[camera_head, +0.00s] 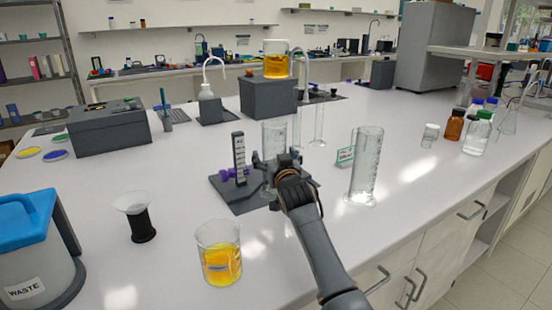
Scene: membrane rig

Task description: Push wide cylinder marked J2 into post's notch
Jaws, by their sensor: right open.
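A dark upright post (239,158) with pale markings stands on a dark base plate (228,192) near the middle of the bench. A clear wide cylinder (273,134) stands upright just right of the post, its lower part hidden by my gripper. I cannot read J2 on it, and the notch cannot be made out. My right gripper (277,160) is open, at this cylinder's front, with its fingers spread towards it; contact cannot be told. A larger clear graduated cylinder (366,168) stands further right, apart from the gripper. My left gripper is not in view.
Purple pieces (232,173) lie by the post. A small sign (345,156) stands left of the graduated cylinder. A beaker of orange liquid (219,253) and a funnel on a black stand (138,216) are in front. Bottles (478,136) stand at right. The front-right bench is clear.

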